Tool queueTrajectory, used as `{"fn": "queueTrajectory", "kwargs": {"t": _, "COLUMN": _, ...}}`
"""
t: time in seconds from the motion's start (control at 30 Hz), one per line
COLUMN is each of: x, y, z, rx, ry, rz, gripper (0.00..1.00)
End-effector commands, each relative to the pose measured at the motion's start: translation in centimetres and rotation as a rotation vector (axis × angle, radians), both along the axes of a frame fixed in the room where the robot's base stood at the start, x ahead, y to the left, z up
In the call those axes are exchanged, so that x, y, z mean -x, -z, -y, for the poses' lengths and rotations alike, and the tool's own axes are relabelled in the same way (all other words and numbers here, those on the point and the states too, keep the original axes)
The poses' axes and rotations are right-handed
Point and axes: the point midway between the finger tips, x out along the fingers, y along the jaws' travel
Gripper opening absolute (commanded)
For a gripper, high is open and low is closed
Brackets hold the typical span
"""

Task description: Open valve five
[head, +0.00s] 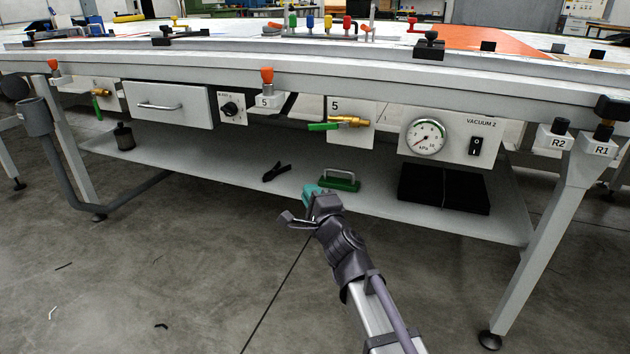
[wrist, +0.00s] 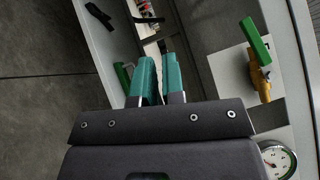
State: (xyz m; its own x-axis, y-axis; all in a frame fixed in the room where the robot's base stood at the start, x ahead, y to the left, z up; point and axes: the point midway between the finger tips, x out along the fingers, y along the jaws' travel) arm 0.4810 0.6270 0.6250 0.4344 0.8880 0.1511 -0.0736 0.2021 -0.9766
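The valve under the label 5 has a brass body (head: 352,121) on a white panel (head: 358,107) beneath the table edge. Its green lever handle (head: 322,127) points left, roughly horizontal. In the wrist view the green handle (wrist: 255,41) and brass body (wrist: 260,84) show at the right, turned on end. My gripper (head: 311,190) is below the valve, near the lower shelf, and apart from it. In the wrist view its two teal fingers (wrist: 160,58) stand a little apart with nothing between them.
A vacuum gauge (head: 426,137) and switch are right of the valve. A drawer (head: 168,105) and another green-handled valve (head: 102,94) are left. The lower shelf (head: 230,172) holds a green-based handled block (head: 341,181), a black clamp (head: 276,171) and a black case (head: 443,188). Open floor lies in front.

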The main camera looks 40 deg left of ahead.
Motion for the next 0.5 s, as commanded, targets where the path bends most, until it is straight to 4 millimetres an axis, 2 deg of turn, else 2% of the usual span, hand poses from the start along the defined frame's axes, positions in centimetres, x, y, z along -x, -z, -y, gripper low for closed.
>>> {"fn": "queueTrajectory", "kwargs": {"t": 0.03, "x": 0.8, "y": -1.9, "z": -0.6, "rx": 0.0, "ry": -0.013, "rz": 0.0, "gripper": 0.14}}
{"fn": "queueTrajectory", "kwargs": {"t": 0.17, "x": 4.3, "y": -7.3, "z": -3.9, "rx": 0.032, "ry": -0.061, "rz": 0.024, "gripper": 0.27}}
{"fn": "queueTrajectory", "kwargs": {"t": 0.23, "x": 5.6, "y": -9.7, "z": -6.1, "rx": 0.125, "ry": -0.021, "rz": 0.046, "gripper": 0.34}}
{"fn": "queueTrajectory", "kwargs": {"t": 0.3, "x": 6.0, "y": -11.7, "z": -7.7, "rx": 0.247, "ry": 0.096, "rz": 0.071, "gripper": 0.4}}
{"fn": "queueTrajectory", "kwargs": {"t": 0.4, "x": 4.7, "y": -13.2, "z": -7.5, "rx": 0.371, "ry": 0.365, "rz": 0.112, "gripper": 0.43}}
{"fn": "queueTrajectory", "kwargs": {"t": 0.5, "x": 2.3, "y": -12.9, "z": -4.9, "rx": 0.396, "ry": 0.62, "rz": 0.139, "gripper": 0.43}}
